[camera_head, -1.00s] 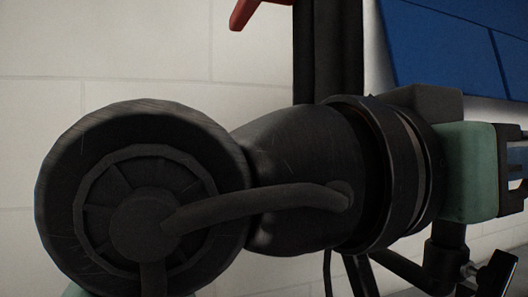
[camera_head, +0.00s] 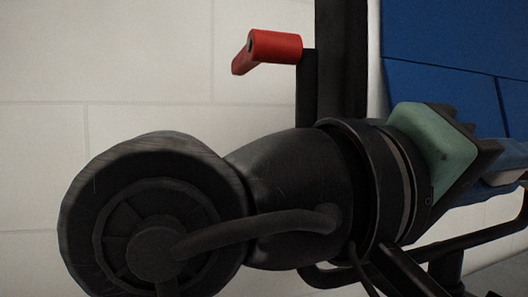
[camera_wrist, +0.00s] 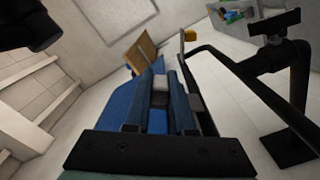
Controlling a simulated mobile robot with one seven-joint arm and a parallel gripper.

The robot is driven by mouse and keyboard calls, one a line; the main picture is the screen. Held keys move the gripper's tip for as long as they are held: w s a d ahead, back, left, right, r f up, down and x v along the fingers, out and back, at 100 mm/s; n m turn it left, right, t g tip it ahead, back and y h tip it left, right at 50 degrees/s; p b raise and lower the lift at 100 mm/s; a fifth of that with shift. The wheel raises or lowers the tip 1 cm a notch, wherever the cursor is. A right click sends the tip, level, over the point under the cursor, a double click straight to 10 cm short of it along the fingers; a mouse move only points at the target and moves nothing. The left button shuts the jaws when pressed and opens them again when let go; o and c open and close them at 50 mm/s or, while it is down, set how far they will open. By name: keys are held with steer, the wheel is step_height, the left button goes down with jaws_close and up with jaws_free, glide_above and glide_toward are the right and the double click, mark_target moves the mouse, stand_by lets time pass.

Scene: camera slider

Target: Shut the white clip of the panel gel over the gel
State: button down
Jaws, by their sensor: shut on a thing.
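My gripper (camera_wrist: 160,85) shows in the wrist view with its two long blue-grey fingers close together. A small pale piece (camera_wrist: 160,86) lies between them, and it looks like the white clip. In the head view my gripper (camera_head: 510,160) is at the right edge, tilted, with its fingertips cut off by the frame. A whitish piece (camera_head: 503,179) shows beside the fingers there. The gel cannot be told apart for sure; a blue surface (camera_wrist: 152,74) lies just beyond the fingers in the wrist view.
A large blue panel (camera_head: 430,45) hangs at the upper right. A black upright post (camera_head: 342,60) and a red handle (camera_head: 274,47) stand behind my arm. In the wrist view a black stand (camera_wrist: 297,75) is close on the right, and a brown board (camera_wrist: 142,52) is ahead.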

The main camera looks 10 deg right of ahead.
steer(key=shift+w+r+n, duration=0.15)
steer(key=shift+r+n, duration=0.1)
steer(key=shift+n, duration=0.25)
steer(key=shift+p, duration=0.3)
steer(key=c, duration=0.8)
jaws_free()
steer(key=shift+o, duration=0.2)
steer(key=shift+a+f+b, duration=0.1)
steer(key=shift+a+b, duration=0.2)
steer(key=s+a+b, duration=0.1)
steer(key=a+b, duration=0.4)
steer(key=a, duration=0.7)
steer(key=shift+a, duration=0.15)
